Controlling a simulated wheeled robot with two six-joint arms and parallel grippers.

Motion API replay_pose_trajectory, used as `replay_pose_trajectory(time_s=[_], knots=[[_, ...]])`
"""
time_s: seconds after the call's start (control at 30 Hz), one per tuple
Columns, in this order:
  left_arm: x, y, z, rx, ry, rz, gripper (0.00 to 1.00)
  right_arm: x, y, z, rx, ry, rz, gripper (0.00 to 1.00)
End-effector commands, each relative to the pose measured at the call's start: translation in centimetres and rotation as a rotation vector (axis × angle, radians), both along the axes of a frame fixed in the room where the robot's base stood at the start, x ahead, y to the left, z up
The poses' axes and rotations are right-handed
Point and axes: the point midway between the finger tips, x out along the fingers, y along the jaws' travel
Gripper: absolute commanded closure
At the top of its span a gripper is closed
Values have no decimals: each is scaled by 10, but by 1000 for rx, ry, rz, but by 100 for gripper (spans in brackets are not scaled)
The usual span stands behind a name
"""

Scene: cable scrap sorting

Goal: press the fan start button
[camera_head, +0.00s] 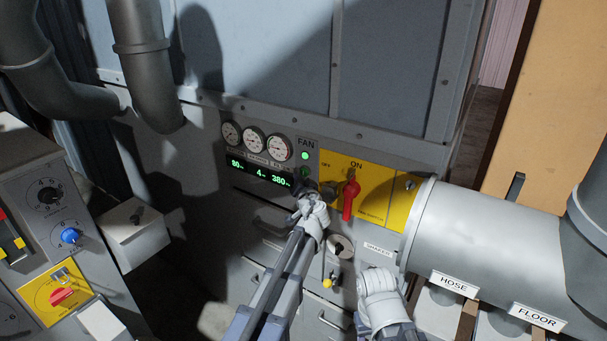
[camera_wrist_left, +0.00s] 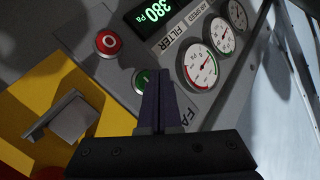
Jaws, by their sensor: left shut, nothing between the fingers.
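The fan panel sits under a FAN label in the head view. A bright green lamp (camera_head: 305,156) is at its top, with a darker green button (camera_head: 305,171) just below. In the left wrist view the green start button (camera_wrist_left: 139,82) is partly covered by my fingers, and a red button marked O (camera_wrist_left: 107,42) is beside it. My left gripper (camera_head: 299,187) is shut and empty, in front of the panel below the green button; its fingertips (camera_wrist_left: 158,72) overlap the button's edge. I cannot tell whether they touch. My right wrist shows lower right; its fingers are hidden.
Round gauges (camera_head: 254,140) and a green digital display (camera_head: 262,173) are left of the buttons. A yellow plate (camera_head: 375,180) with a red handle (camera_head: 350,198) is close on the right. A control box (camera_head: 50,225) is at left.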

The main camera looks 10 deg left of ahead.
Motion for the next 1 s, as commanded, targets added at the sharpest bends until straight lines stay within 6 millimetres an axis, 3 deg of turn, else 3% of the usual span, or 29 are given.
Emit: replay_pose_trajectory(time_s=[0.43,1.0], knots=[[-41,14,0,0,0,1,100,0,0,0,0,0,0,50],[-42,15,0,0,0,0,100,0,0,0,0,0,0,50]])
